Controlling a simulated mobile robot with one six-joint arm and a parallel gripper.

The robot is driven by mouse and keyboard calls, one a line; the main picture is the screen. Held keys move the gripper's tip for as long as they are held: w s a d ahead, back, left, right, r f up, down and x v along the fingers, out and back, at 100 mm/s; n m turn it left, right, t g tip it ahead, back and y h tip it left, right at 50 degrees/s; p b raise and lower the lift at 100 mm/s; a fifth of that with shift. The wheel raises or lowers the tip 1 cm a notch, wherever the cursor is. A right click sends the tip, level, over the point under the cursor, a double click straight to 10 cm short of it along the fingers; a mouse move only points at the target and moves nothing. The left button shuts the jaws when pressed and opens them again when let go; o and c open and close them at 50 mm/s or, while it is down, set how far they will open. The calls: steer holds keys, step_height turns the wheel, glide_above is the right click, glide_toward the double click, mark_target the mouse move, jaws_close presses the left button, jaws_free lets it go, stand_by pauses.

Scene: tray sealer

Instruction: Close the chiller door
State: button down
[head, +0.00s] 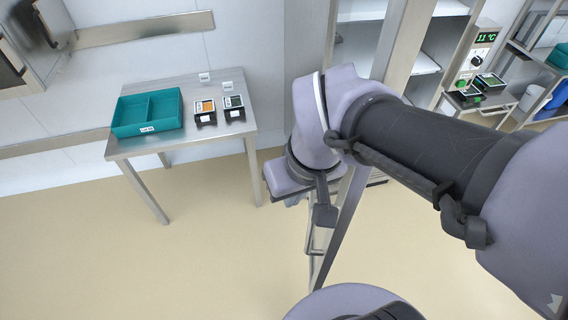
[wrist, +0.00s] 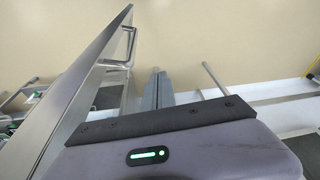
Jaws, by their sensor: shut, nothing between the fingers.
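The chiller door (head: 343,225) stands open in the head view, seen almost edge-on as a steel-framed panel behind my arm. Its bar handle (head: 313,240) is low on the left side. In the wrist view the door (wrist: 75,90) slants across the left, with its handle (wrist: 128,45) near the top. My gripper (wrist: 158,82) is shut and empty, right of the door and handle. I cannot tell whether it touches the door. In the head view my gripper is mostly hidden behind my wrist. The open chiller (head: 440,22) shows white shelves behind my arm.
A steel table (head: 180,140) at the left holds a teal divided tray (head: 118,125) and two small packs (head: 233,114). A control box with an 11 °C display (head: 487,37) is right of the chiller. The floor (head: 150,265) in front of the table is clear.

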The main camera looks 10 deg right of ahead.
steer(key=w+a+n+g+h+p, duration=0.35)
steer(key=w+n+p, duration=0.25)
steer(key=n+p, duration=0.5)
steer(key=s+d+f+b, duration=0.3)
steer(key=d+f, duration=0.3)
steer(key=f, duration=0.4)
steer(key=shift+s+f+g+b, duration=0.2)
steer(key=shift+s+g+b, duration=0.05)
steer(key=shift+g+b, duration=0.15)
steer(key=shift+d, duration=0.1)
